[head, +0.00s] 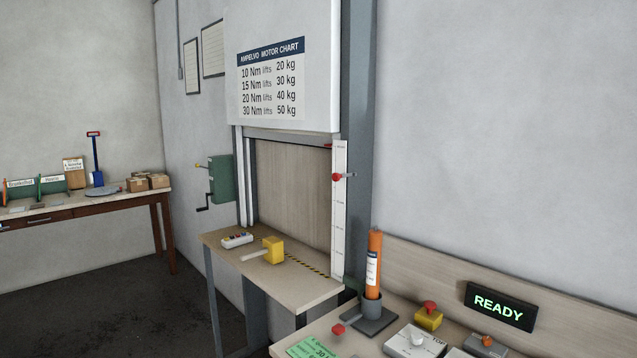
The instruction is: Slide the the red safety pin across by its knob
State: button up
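A red knob (337,177) sits on the upper part of the white marked scale (339,215) beside the shutter opening, with a short grey rod showing to its right. A second red knob (338,330) is at the lower left of the dark stand (372,318) that holds an upright orange cylinder (374,245). I cannot tell for certain which of the two belongs to the safety pin. My gripper is not in view.
A wooden shutter panel (290,195) fills the opening above a ledge (285,290) with a yellow block (273,250) and a button box (237,240). The front bench carries a yellow box with a red button (429,307) and a READY sign (499,306). Dark floor (110,310) is clear at left.

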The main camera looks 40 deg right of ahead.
aim_at(336, 177)
jog(key=u, duration=0.2)
jog(key=k, duration=0.55)
jog(key=u, duration=0.55)
jog(key=i, duration=1.65)
jog(key=z, duration=0.85)
jog(key=i, duration=0.65)
jog(key=z, duration=0.45)
